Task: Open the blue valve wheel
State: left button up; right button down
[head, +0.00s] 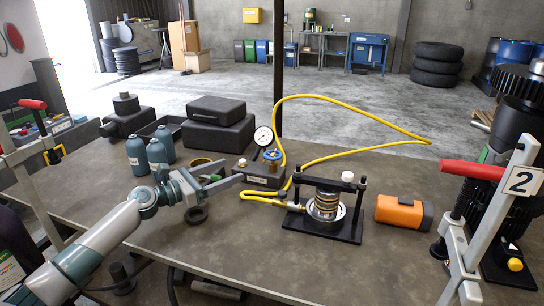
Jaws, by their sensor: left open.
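The blue valve wheel (272,155) sits on a small brass valve on top of a dark block (262,174) with a label, at the middle of the table. A round pressure gauge (263,136) stands just behind and left of the wheel. My left gripper (230,173) is open and empty, left of the valve block and apart from the wheel, with its fingers pointing right towards the block. My right gripper is not in view.
A yellow hose (370,116) loops from the valve area to a ring-stack fixture (325,203) on the right. A red-handled frame marked 2 (520,180) stands at right.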

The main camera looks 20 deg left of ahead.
pick_arm(q)
jog(key=shift+w+d, duration=0.1)
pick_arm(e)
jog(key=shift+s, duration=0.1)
pick_arm(q)
jog(key=p, duration=0.2)
send_near(265, 157)
jog(key=x, duration=0.4)
jog(key=p+x, duration=0.1)
jog(key=x, duration=0.6)
jog(key=shift+w+d, duration=0.1)
jog(key=shift+w, duration=0.15)
jog(key=shift+w+d, duration=0.4)
jog(key=shift+w, duration=0.1)
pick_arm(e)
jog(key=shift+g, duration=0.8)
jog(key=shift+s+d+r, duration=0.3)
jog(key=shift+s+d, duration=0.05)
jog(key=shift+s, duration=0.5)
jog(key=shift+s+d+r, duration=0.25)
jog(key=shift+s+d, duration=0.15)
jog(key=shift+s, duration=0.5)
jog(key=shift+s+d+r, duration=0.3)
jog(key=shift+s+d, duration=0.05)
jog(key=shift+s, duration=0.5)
pick_arm(q)
jog(key=c, duration=1.1)
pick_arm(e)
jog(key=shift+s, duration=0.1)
